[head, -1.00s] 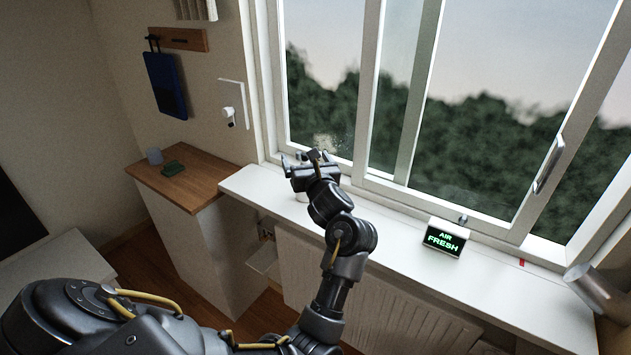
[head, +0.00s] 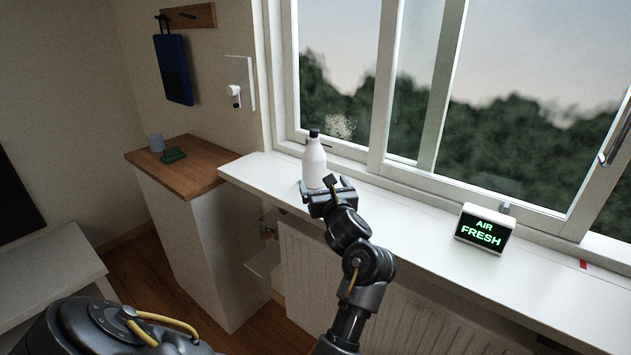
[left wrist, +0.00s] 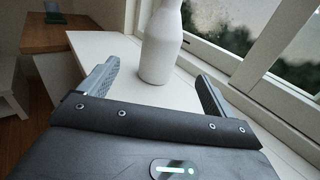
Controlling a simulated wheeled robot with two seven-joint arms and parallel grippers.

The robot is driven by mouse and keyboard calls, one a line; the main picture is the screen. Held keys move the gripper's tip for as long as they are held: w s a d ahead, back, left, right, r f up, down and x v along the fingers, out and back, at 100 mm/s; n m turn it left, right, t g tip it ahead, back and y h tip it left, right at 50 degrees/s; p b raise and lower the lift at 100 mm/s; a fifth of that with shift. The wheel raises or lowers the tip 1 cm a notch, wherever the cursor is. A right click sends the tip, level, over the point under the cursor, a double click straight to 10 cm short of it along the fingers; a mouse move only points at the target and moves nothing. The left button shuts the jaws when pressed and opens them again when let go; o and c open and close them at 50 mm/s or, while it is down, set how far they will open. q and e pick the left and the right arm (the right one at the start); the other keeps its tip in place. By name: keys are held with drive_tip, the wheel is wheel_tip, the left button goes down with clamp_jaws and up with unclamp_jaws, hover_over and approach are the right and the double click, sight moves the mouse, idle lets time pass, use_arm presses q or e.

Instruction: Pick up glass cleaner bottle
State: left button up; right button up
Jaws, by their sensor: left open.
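The white glass cleaner bottle (head: 314,163) with a dark cap stands upright on the white windowsill, close to the window frame. My left gripper (head: 328,188) is in front of the bottle and overlaps its lower part in the head view. In the left wrist view the bottle (left wrist: 161,45) stands beyond the fingers of the open gripper (left wrist: 152,85), roughly midway between them, with its top cut off by the frame. The jaws hold nothing. My right gripper is in neither view.
A green-lit "AIR FRESH" sign (head: 485,229) stands on the windowsill (head: 410,215) to the right. At left, a wooden-topped cabinet (head: 195,178) carries a grey cup (head: 156,143) and a dark green item (head: 173,155). The sill between bottle and sign is clear.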

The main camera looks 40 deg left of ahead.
sight(317, 168)
use_arm(q)
drive_tip(key=shift+w+a, duration=0.2)
drive_tip(key=shift+a, duration=0.15)
drive_tip(key=p+x, duration=0.1)
drive_tip(key=x, duration=0.3)
drive_tip(key=shift+w+a, duration=0.25)
drive_tip(key=shift+a, duration=0.05)
drive_tip(key=shift+w+a+r, duration=0.1)
drive_tip(key=shift+w+a, duration=0.05)
drive_tip(key=shift+w, duration=0.05)
drive_tip(key=p+x, duration=0.1)
drive_tip(key=x, duration=0.2)
drive_tip(key=shift+w+a, duration=0.55)
drive_tip(key=shift+a, duration=0.15)
drive_tip(key=c, duration=1.4)
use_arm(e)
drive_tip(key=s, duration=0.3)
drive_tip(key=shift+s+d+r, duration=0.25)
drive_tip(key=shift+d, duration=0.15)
